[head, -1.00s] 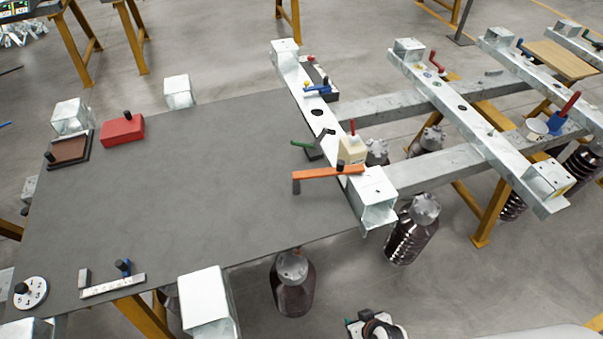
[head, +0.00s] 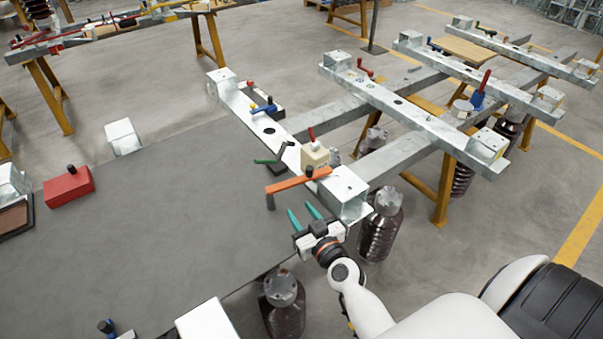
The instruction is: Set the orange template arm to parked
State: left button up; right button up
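My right gripper (head: 304,214) has two teal fingers, spread apart and empty. It is just below and to the right of the bar's free end, apart from it, near the table's right edge. My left gripper is not in view.
A cream box with a red lever (head: 314,155), a green lever (head: 265,161) and a blue handle (head: 263,106) sit along the same beam. A red block (head: 69,187) lies on the grey table (head: 160,225), whose middle is clear. Dark insulators (head: 382,228) stand below right.

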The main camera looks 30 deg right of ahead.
aim_at(310, 173)
jog(key=w+d+m+h, duration=0.1)
jog(key=w+d, duration=0.2)
jog(key=w, duration=0.1)
jog(key=w+d+m+h, duration=0.1)
jog(key=w+d+h, duration=0.1)
jog(key=w+d, duration=0.1)
jog(key=w+d+m+h+b, duration=0.1)
jog(key=w+d+h, duration=0.1)
jog(key=w+d, duration=0.1)
jog(key=shift+w+d+r+m, duration=0.1)
jog(key=shift+w+r+m, duration=0.1)
jog(key=shift+w, duration=0.25)
jog(key=shift+w+r+m, duration=0.1)
jog(key=shift+w+r, duration=0.05)
jog(key=shift+w, duration=0.3)
grip_shut()
